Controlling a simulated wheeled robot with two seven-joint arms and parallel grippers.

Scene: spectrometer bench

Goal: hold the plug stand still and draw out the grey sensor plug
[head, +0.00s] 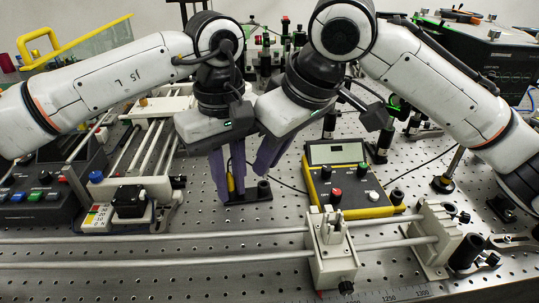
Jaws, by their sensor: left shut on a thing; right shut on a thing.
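The plug stand (247,195) is a small dark base on the perforated bench, with a short black post (263,188) at its right. A slim yellow piece (230,183) stands at its left end. My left gripper (227,192) points down with purple fingers on either side of that left part, and is shut on the stand. My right gripper (263,168) comes in from the upper right, its purple fingers slanting down just above the black post. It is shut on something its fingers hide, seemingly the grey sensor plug. I cannot make out the plug itself.
A yellow-and-black meter box (345,185) stands close on the right, with a dark cable beside it. Metal rails (150,245) with a white carriage (330,250) cross the front. A slide unit (130,195) is at left. Dark optical posts crowd the back.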

